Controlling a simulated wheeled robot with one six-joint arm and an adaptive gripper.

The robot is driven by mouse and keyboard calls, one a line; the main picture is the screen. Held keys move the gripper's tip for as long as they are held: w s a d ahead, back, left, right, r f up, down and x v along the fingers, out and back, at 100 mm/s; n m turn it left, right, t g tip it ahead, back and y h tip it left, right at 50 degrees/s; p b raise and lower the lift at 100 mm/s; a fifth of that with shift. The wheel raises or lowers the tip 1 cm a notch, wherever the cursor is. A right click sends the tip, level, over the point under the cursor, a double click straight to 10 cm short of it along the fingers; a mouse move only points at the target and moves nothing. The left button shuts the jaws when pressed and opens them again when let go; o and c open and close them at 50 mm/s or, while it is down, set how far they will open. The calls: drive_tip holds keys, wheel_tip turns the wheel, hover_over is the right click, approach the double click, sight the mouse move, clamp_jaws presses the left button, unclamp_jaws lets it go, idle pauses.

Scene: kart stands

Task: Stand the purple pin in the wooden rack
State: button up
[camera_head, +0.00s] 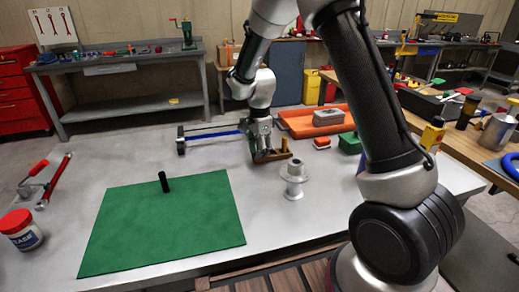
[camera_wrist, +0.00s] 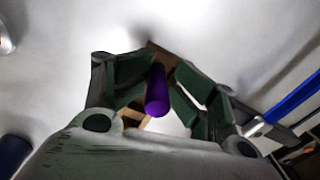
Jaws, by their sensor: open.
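The purple pin (camera_wrist: 157,92) shows in the wrist view between the two fingers of my gripper (camera_wrist: 162,82), with one end toward the camera. My gripper is open, with a gap visible beside the right finger. Wood of the rack (camera_wrist: 132,116) shows around and behind the pin, which appears upright at the rack; its lower end is hidden. In the head view, my gripper (camera_head: 263,153) is low over the table at the wooden rack (camera_head: 284,147). It hides part of the rack, and I cannot make out the pin there.
A green mat (camera_head: 165,230) with a black upright pin (camera_head: 163,182) lies at front left. A blue-barred tool (camera_head: 215,134) lies left of my gripper, and an orange tray (camera_head: 305,123) lies behind right.

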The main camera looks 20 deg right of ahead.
drive_tip(key=shift+s+f, duration=0.1)
drive_tip(key=shift+s, duration=0.2)
wheel_tip(320, 180, up, 13)
drive_tip(key=shift+w+f, duration=0.1)
drive_tip(key=shift+w, duration=0.05)
drive_tip(key=s+d+r+n+t, duration=0.1)
drive_tip(key=s+d+r+n, duration=0.3)
drive_tip(key=s+d+r, duration=0.3)
drive_tip(key=s+d+r+n+t, duration=0.1)
drive_tip(key=s+n, duration=0.3)
drive_tip(key=s, duration=0.4)
drive_tip(key=s+d+r+n+t, duration=0.1)
drive_tip(key=s+d+n, duration=0.3)
drive_tip(key=s, duration=0.4)
drive_tip(key=s+d+r+n+t, duration=0.1)
drive_tip(key=s+d+r+n, duration=0.1)
drive_tip(key=s, duration=0.6)
drive_tip(key=shift+d+r+n, duration=0.2)
drive_tip(key=shift+d+n, duration=0.3)
drive_tip(key=shift+n, duration=0.4)
